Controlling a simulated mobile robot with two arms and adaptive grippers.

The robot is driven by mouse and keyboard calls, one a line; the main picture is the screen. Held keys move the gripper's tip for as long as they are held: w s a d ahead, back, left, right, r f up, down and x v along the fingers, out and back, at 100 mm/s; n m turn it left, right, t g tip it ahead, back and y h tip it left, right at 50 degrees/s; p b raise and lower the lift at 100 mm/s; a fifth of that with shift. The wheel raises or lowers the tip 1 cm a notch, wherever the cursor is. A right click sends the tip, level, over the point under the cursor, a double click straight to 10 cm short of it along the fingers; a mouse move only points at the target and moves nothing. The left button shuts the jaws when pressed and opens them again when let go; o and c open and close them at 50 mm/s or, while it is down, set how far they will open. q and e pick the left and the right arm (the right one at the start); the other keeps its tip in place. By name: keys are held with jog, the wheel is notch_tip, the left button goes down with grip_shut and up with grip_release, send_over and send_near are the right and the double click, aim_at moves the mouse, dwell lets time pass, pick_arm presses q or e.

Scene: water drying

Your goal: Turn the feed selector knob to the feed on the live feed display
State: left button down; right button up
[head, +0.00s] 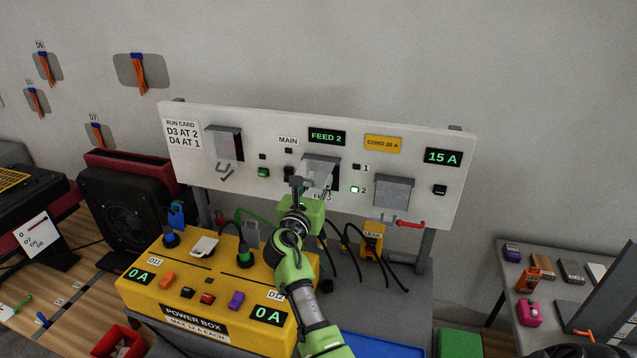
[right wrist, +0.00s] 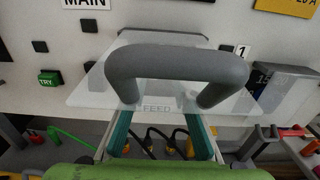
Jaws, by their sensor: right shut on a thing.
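The live feed display (head: 326,136) on the white panel reads FEED 2. Below it is a clear hinged cover (head: 322,165), tilted out from the panel over the place labelled FEED. The cover (right wrist: 165,85) and its thick grey handle (right wrist: 175,65) fill the middle of the right wrist view. My right gripper (head: 297,192) is at the cover's lower edge. Its fingers (right wrist: 160,133) look shut on the handle, though the contact is partly hidden. The feed selector knob is not clearly visible behind the cover, handle and gripper. My left gripper is not in view.
Other clear covers (head: 225,145) (head: 394,192) flank the feed cover. The lamp beside 2 (head: 355,189) is lit green; the one beside 1 (head: 357,167) is dark. A yellow power box (head: 150,290) with plugs and cords stands below, and a red lever (head: 411,224) projects at right.

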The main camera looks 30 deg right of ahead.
jog(key=m+b, duration=1.1)
jog(key=m, duration=0.6)
jog(key=shift+d+m, duration=0.1)
jog(key=shift+m, duration=0.3)
jog(key=shift+r+b, duration=0.15)
jog(key=shift+b, duration=0.15)
jog(key=o, duration=1.1)
jog(key=shift+w+f, duration=0.1)
jog(key=shift+f, duration=0.1)
